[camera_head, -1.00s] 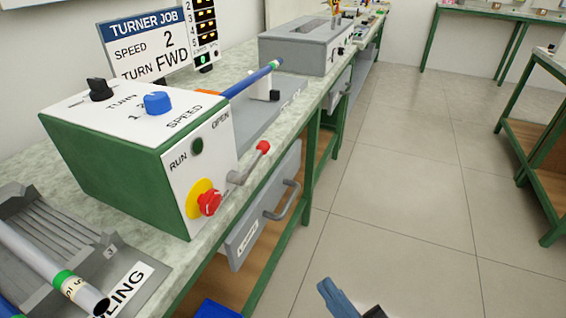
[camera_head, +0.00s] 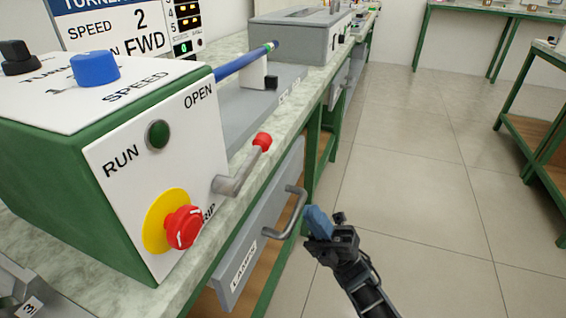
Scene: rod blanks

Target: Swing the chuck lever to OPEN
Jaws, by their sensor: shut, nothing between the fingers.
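The chuck lever (camera_head: 243,170) is a grey arm with a red knob (camera_head: 262,141) at its end. It sticks out from the front right of the green and white machine box (camera_head: 160,160), angled up and to the right. The word OPEN is printed above it on the panel, and a partly hidden label ending in RIP is below it. My gripper (camera_head: 318,222), with blue fingertips, is shut and empty. It is to the right of and below the lever, in front of the drawer handle, apart from the knob.
The panel also carries a green RUN button (camera_head: 158,135) and a red stop button (camera_head: 184,227) on a yellow disc. A grey drawer (camera_head: 260,235) with a protruding handle (camera_head: 291,212) sits under the bench edge. A blue rod (camera_head: 243,62) extends from the machine. The floor at right is clear.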

